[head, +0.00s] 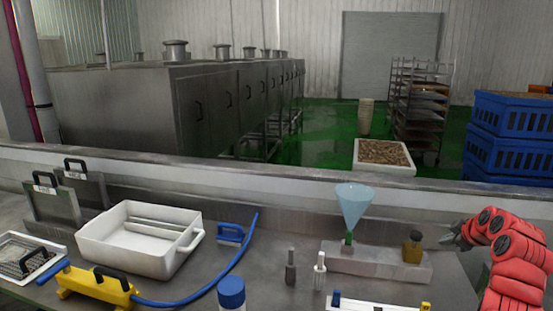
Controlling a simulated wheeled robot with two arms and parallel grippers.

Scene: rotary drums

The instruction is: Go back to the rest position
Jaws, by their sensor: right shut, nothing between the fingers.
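My right gripper (455,236) is at the right side of the head view, at the end of my red right arm. It is shut with nothing in it, above the far right part of the grey table (290,262). It is apart from the objects there. My left gripper is not in view.
A blue funnel (353,203) and a small amber bottle (412,247) stand on a metal block left of my right gripper. A white basin (140,243), a yellow tool (95,288) with a blue hose, and two small bottles occupy the table. A raised ledge (260,177) runs behind.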

